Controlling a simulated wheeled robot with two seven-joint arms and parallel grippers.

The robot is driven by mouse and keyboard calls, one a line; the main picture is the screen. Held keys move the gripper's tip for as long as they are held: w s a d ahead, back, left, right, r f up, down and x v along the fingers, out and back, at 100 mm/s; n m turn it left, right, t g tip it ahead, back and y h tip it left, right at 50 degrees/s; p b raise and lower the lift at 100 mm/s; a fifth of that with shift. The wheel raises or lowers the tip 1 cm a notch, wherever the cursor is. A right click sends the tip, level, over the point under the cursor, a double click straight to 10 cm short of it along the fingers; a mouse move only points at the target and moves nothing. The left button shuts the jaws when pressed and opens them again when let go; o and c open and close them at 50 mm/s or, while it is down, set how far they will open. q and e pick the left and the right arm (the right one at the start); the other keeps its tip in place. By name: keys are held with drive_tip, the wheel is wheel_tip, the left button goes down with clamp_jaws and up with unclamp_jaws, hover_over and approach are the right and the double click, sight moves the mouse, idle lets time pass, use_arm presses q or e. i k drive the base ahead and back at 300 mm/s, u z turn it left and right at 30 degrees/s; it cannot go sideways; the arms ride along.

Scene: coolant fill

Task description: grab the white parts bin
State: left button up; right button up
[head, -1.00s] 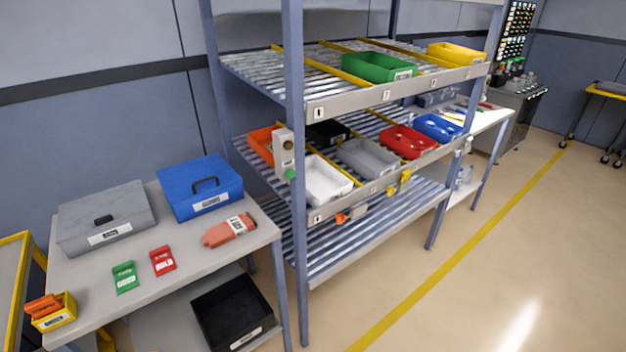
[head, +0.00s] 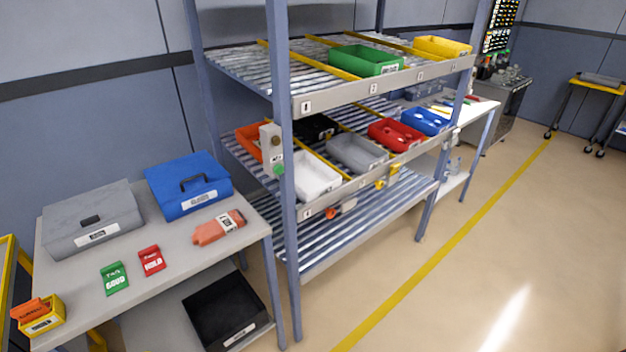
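The white parts bin (head: 315,177) sits on the middle level of the flow rack, at its near left end. It stands just right of the rack's front post, with a grey bin (head: 357,152) to its right and an orange bin (head: 250,141) to its left behind the post. Its open top faces up, and I cannot make out anything inside. Neither of my grippers shows in the head view.
The rack's blue-grey post (head: 284,200) and a small control box (head: 271,148) stand close to the bin's left. A table (head: 150,290) with grey and blue cases is at left. A black bin (head: 225,310) lies below it. The floor before the rack is clear.

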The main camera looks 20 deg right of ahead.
sight(314, 179)
drive_tip(key=z, duration=2.05)
drive_tip(key=i, duration=4.45)
drive_tip(key=u, duration=3.4)
drive_tip(key=i, duration=0.3)
drive_tip(key=z, duration=0.1)
